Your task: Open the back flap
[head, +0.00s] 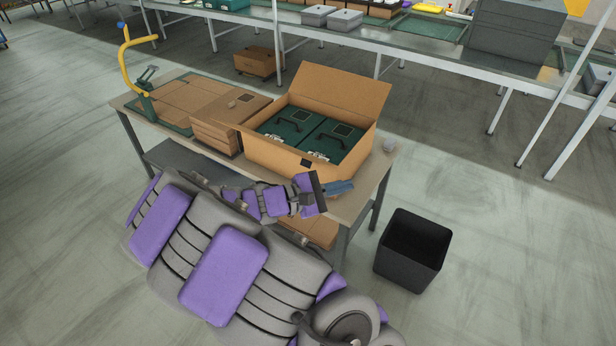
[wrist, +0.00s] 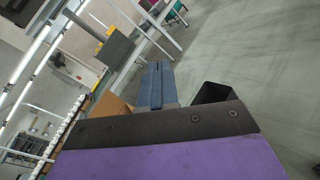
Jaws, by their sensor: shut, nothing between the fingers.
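An open cardboard box stands on the workbench in the head view. Its back flap (head: 342,91) stands up along the far edge, leaning a little away from the opening. Inside the box (head: 272,152) lie two dark green cases (head: 331,140) with black handles. My gripper (head: 350,185) has blue fingers, shut and empty, just in front of the box's near right corner, apart from the back flap. In the wrist view the shut fingers (wrist: 157,66) point to the bench side and floor. A piece of cardboard (wrist: 112,108) shows left of them; which part it is, I cannot tell.
The workbench (head: 380,166) also holds flat cardboard (head: 175,104), a small carton stack (head: 215,138) and a tape dispenser (head: 146,100) with a yellow arm. A black bin (head: 412,250) stands on the floor at right.

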